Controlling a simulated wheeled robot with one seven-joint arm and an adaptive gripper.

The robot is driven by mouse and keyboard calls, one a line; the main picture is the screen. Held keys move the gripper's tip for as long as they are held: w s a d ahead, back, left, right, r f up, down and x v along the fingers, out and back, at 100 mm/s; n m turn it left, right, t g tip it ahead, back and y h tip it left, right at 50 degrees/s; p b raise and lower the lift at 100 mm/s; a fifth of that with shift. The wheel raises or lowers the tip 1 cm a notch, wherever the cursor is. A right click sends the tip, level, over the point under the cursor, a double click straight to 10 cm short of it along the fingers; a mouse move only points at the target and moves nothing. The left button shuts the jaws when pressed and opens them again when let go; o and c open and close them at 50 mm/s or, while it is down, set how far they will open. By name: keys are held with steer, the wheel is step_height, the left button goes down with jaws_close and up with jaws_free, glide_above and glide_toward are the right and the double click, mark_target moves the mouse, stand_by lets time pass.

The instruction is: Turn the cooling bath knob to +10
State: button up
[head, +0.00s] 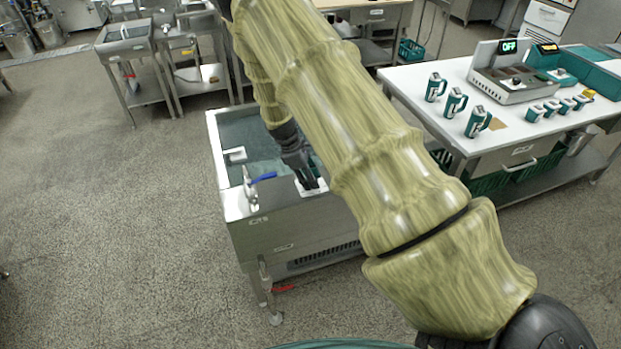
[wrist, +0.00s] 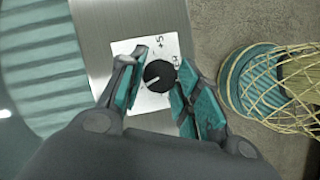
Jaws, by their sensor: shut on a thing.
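The cooling bath (head: 290,224) is a steel tank with a dial plate at its near right corner. In the wrist view the black round knob (wrist: 158,76) sits on a white dial plate (wrist: 160,44). A light pointer mark on the knob points to the lower left in that view. "+5" is printed at the top of the plate; another mark at its right is partly covered and hard to read. My gripper (wrist: 161,77) has its teal-padded fingers on both sides of the knob, shut on it. In the head view my gripper (head: 308,175) is over the plate and hides the knob.
A blue-handled tap (head: 262,178) stands on the bath's rim, left of my gripper. Open floor lies to the left.

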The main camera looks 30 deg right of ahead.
steer(key=m, duration=0.2)
steer(key=m+g+y, duration=0.1)
steer(key=m, duration=0.1)
steer(key=shift+w+d+m+y, duration=0.1)
steer(key=shift+w+m+y, duration=0.05)
steer(key=shift+m+y, duration=0.15)
steer(key=m+y, duration=0.1)
steer(key=m, duration=0.4)
steer(key=shift+d+g+y, duration=0.15)
steer(key=shift+g+y, duration=0.15)
steer(key=shift+y, duration=0.1)
steer(key=o, duration=1)
steer(key=shift+r, duration=0.1)
steer(key=v, duration=1.1)
steer(key=shift+w+r, duration=0.25)
steer(key=shift+r, duration=0.1)
